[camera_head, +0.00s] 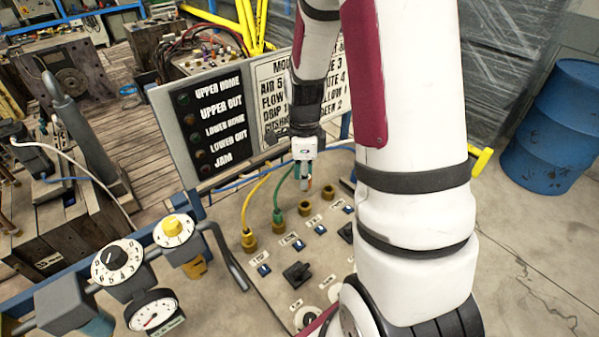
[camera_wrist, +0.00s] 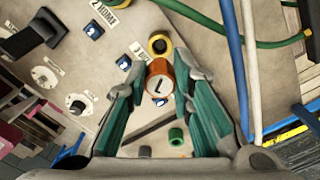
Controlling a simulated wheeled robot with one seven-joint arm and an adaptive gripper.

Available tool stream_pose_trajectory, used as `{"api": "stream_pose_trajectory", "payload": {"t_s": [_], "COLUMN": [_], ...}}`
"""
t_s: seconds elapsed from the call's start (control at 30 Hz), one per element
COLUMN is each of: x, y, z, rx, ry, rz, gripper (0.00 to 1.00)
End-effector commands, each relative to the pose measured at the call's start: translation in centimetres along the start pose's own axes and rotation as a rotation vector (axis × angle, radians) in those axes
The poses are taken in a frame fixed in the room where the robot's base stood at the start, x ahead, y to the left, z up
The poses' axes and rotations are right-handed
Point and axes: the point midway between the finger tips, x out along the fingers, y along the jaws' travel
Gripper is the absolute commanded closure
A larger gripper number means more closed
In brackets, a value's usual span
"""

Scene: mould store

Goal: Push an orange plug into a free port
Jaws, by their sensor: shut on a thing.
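My gripper (camera_head: 303,179) hangs over the beige valve panel (camera_head: 232,207). In the wrist view its two green-padded fingers (camera_wrist: 160,84) are shut on the orange plug (camera_wrist: 158,68), held between the tips. A brass port (camera_wrist: 160,43) with a dark open hole shows just beyond the plug, which looks apart from it; the exact gap is unclear. In the head view two open brass ports, one (camera_head: 305,207) below the gripper and one (camera_head: 327,192) to its right, carry no hose. The orange plug is mostly hidden there by the gripper.
A yellow hose (camera_head: 248,236) and a green hose (camera_head: 278,221) occupy the ports to the left. Blue, white and green hoses cross near the gripper in the wrist view. A black lever (camera_head: 296,273) and small blue buttons sit on the panel. A sign board (camera_head: 215,125) stands behind.

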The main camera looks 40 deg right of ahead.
Motion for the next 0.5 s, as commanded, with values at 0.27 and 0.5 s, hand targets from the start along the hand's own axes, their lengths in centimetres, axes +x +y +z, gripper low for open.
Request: {"api": "stream_pose_trajectory", "payload": {"t_s": [0.27,0.5], "x": [2.7,4.3], "y": [-0.1,-0.1], "z": [0.1,0.1], "rx": [-0.001,-0.003], "ry": [0.000,0.000], "rz": [0.002,0.001], "gripper": [1.00,1.00]}}
